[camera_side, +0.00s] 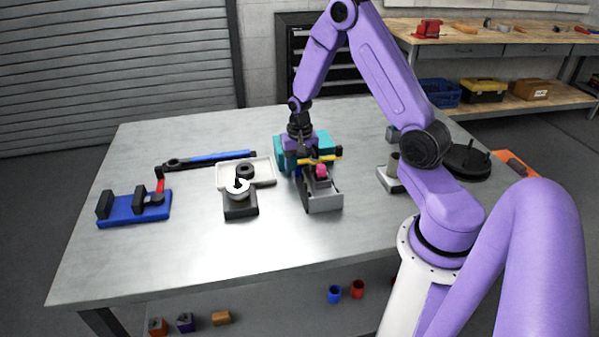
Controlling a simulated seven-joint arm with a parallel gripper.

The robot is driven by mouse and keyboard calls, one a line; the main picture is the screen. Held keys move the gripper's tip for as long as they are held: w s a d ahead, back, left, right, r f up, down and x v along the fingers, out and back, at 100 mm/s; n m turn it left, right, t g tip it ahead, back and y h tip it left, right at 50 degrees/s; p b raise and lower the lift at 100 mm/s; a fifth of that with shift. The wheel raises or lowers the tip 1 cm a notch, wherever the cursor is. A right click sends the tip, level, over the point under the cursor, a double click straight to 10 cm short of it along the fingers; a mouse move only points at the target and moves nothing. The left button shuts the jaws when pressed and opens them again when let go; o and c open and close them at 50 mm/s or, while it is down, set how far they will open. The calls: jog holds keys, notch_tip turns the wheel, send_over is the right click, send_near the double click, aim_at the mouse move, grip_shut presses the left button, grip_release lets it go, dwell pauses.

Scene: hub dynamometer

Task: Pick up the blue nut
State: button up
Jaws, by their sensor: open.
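My gripper (304,168) is open. It points down over the back middle of the table, at a grey fixture (323,202) in front of a teal block (325,143). A small magenta part (321,170) and a yellow bar (328,158) sit close to its fingers. I cannot clearly make out a blue nut. A small patch of dark blue shows beside the fingers, too small and covered to tell what it is.
A blue-handled wrench (210,158) lies left of a white tray (262,169). A dark block with a round white part (238,190) stands in front of the tray. A blue vise-like fixture (134,210) is at left. The front table surface is clear.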

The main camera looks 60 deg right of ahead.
aim_at(300, 168)
jog(key=shift+f, duration=0.1)
jog(key=shift+c, duration=0.3)
grip_shut()
jog(key=shift+r, duration=0.2)
notch_tip(300, 168, up, 18)
jog(key=shift+f, duration=0.15)
dwell(0.3)
